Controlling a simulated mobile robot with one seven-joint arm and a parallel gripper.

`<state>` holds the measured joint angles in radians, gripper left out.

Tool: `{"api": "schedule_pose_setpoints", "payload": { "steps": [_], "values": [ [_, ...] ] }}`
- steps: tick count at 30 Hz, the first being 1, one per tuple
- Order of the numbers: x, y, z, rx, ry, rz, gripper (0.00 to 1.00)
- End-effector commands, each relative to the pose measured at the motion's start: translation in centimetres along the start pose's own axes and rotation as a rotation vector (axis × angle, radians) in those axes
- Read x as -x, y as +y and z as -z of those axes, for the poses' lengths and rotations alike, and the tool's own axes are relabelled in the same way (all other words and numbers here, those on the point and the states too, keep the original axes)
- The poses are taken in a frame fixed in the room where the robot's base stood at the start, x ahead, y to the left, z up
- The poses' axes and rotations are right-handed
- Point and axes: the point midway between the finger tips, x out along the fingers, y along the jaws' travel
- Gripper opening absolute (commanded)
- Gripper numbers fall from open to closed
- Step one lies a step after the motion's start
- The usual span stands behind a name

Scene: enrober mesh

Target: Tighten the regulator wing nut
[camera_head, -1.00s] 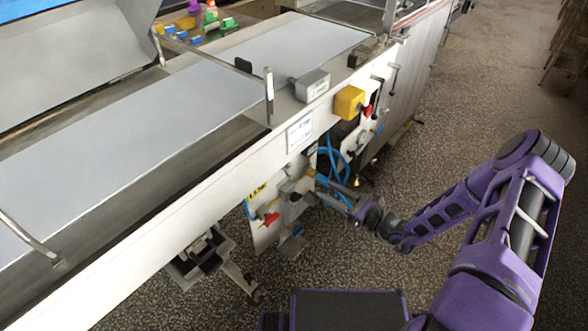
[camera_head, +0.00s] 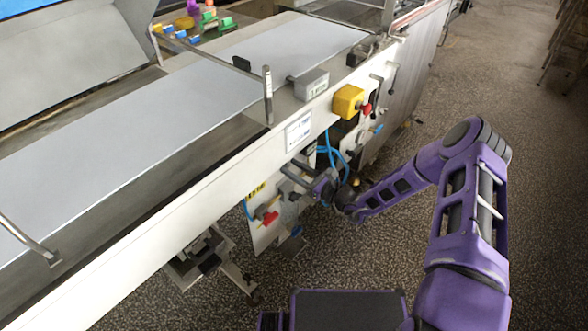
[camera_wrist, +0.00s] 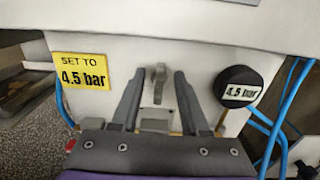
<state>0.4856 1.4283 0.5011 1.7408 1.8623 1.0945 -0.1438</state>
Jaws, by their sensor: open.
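The wing nut (camera_wrist: 159,84) is a small grey upright piece on the white panel (camera_wrist: 205,62). In the wrist view it shows between the two fingers of my gripper (camera_wrist: 158,74), which is open with a gap on each side of the nut. I cannot tell how far the fingertips are from the panel. A yellow label (camera_wrist: 82,72) reading "SET TO 4.5 bar" is left of the nut. A round black gauge (camera_wrist: 237,88) marked "4.5 bar" is right of it. In the head view my gripper (camera_head: 291,170) is at the machine's side and the nut cannot be made out.
Blue hoses (camera_wrist: 282,115) hang right of the gauge, and one runs left of the panel. A red handle (camera_head: 270,218) sits low on the panel. A yellow box (camera_head: 348,101) juts from the machine's side. The conveyor (camera_head: 190,105) runs above. Open floor lies right.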

Motion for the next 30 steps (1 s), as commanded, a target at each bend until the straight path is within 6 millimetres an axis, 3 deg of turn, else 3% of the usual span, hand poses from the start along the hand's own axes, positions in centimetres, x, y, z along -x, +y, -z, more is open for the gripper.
{"api": "schedule_pose_setpoints", "payload": {
  "steps": [2, 9, 23, 30],
  "values": [
    [0.02, 0.01, 0.00, 0.000, 0.000, 0.000, 0.43],
    [0.04, 0.01, 0.00, 0.000, 0.000, 0.000, 0.00],
    [0.07, -0.01, 0.02, -0.019, 0.000, 0.000, 0.00],
    [0.11, -0.25, 0.05, -0.127, -0.001, 0.002, 0.00]
  ]
}}
